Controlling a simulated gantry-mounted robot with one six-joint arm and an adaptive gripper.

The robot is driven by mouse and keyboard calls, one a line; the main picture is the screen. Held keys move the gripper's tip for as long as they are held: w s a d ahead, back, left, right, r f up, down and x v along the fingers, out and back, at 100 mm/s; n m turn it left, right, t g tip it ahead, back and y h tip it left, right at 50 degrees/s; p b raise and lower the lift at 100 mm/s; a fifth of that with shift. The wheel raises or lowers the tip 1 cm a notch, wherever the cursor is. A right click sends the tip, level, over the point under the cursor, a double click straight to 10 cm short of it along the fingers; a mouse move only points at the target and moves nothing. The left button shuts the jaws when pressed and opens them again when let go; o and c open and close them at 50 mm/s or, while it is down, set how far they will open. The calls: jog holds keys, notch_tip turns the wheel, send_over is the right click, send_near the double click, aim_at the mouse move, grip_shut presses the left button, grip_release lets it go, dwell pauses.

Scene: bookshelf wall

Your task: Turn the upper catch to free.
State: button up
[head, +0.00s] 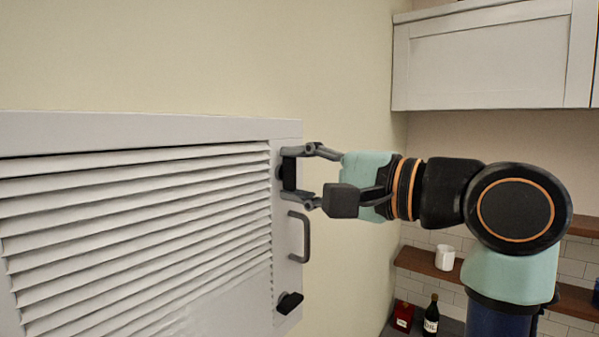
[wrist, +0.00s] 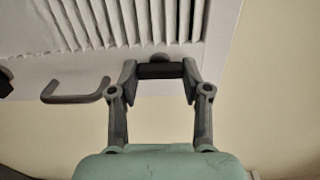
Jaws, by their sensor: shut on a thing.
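The upper catch (head: 289,173) is a dark block near the top right corner of a white louvred door (head: 150,128). It stands roughly upright in the head view. My gripper (head: 291,174) has its two fingers at the catch's upper and lower ends and is shut on it. The catch also shows in the wrist view (wrist: 160,71) as a dark bar between the fingertips of my gripper (wrist: 161,72). A second, lower catch (head: 289,303) is a dark tilted block near the door's lower right. My fingers partly cover the upper catch's ends.
A grey bar handle (head: 305,237) sits on the door between the two catches, close below my gripper. A white cupboard (head: 485,60) hangs at the upper right. Wooden shelves (head: 425,264) hold a white cup (head: 445,258). A dark bottle (head: 431,316) stands lower down. The wall right of the door is bare.

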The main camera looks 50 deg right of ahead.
jog(key=o, duration=1.2)
jog(key=shift+c, duration=0.2)
jog(key=s+d, duration=0.1)
jog(key=s, duration=1.1)
jog(key=shift+d, duration=0.2)
